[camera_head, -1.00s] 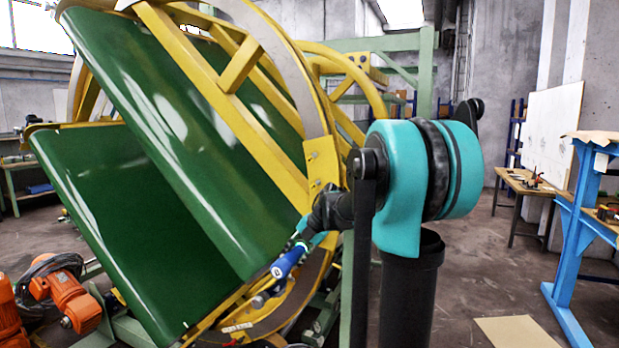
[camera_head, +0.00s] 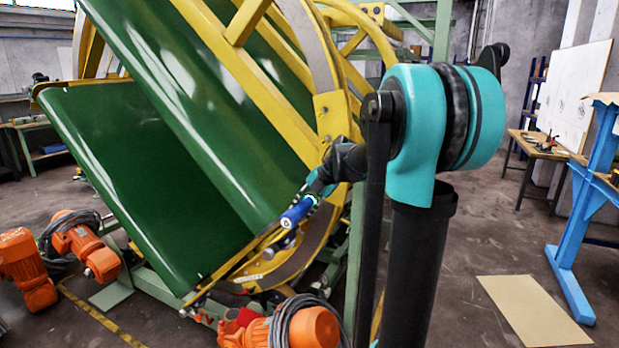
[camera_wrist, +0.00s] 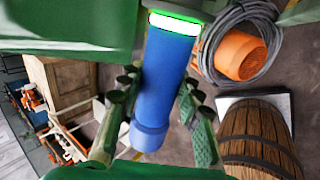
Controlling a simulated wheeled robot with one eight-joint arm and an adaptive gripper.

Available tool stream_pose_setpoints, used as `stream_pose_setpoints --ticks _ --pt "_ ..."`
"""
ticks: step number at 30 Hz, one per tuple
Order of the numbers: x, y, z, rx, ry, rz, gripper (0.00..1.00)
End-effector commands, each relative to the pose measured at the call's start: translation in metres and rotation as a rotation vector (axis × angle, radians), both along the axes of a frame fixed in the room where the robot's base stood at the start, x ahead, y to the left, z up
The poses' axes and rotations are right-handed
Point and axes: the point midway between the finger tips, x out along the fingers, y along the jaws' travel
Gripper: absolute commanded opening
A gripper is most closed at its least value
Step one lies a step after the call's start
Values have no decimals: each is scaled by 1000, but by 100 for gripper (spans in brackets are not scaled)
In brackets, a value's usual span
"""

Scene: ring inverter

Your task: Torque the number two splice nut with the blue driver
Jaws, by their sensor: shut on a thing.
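The blue driver (camera_head: 297,213) is a blue cylinder at the end of my arm, near the yellow rim of the ring inverter (camera_head: 327,115). My gripper (camera_head: 312,197) is small in the head view. In the wrist view, the fingers of my gripper (camera_wrist: 152,125) are on both sides of the blue driver (camera_wrist: 165,80), shut on it. A white band edged in glowing green crosses the driver's upper end there. A small rounded metal part (camera_head: 270,253) shows below the driver. I cannot make out the number two splice nut or its marking. Whether the driver touches anything is unclear.
Large green panels (camera_head: 120,180) lie inside the yellow frame. Orange motors (camera_head: 88,250) with grey cables stand low at the left, another (camera_head: 300,328) at the bottom. A blue stand (camera_head: 572,255) is at right. A barrel (camera_wrist: 258,140) shows in the wrist view.

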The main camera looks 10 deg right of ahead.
Motion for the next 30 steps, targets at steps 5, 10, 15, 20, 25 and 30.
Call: stream_pose_setpoints --ticks 5,10,15,20,25,30 --pt "2 6 45 71 -41 4 0" --pt "1 14 111 173 -108 8 0" --pt "-6 20 179 268 -178 7 0" --pt "-14 24 232 341 -238 4 0" --pt "-22 27 270 389 -282 -3 0" --pt "-26 28 285 409 -300 -6 0"
